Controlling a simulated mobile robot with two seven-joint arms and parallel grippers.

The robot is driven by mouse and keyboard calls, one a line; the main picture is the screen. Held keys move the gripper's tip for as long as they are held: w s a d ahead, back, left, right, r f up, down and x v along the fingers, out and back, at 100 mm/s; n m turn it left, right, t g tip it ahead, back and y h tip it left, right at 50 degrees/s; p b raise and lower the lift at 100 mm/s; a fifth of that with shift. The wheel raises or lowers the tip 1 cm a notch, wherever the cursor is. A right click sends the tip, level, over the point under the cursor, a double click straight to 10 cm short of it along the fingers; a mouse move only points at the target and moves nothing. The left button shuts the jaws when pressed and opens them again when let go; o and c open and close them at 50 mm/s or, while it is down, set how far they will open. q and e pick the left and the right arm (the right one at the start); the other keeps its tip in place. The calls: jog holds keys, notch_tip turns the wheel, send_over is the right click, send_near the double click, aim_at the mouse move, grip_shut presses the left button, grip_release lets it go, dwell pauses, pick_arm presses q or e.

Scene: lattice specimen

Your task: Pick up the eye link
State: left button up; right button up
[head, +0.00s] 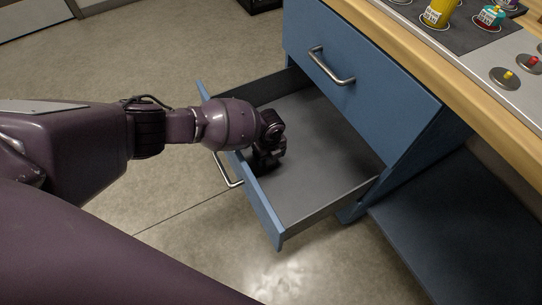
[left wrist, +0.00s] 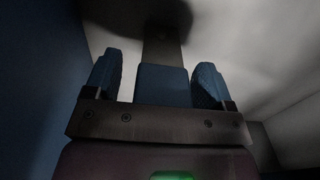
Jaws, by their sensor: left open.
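My left gripper (head: 266,162) reaches down into the open drawer (head: 325,185) in the head view, near its front left part. In the left wrist view its two blue-padded fingers (left wrist: 155,78) stand apart. Between them shows a blue block (left wrist: 162,84) with a grey-brown bar (left wrist: 161,45) extending beyond it. This may be the eye link, but its shape is too dark to be sure. A gap shows on each side of the block. In the head view the gripper hides whatever lies under it. My right gripper is not in view.
The blue cabinet (head: 365,90) has a shut upper drawer with a handle (head: 331,66). The drawer walls and front panel (head: 264,212) enclose the gripper. The rest of the drawer floor is bare.

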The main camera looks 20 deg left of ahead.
pick_arm(q)
jog(key=shift+w+r, duration=0.1)
jog(key=shift+r, duration=0.1)
jog(key=c, duration=1.2)
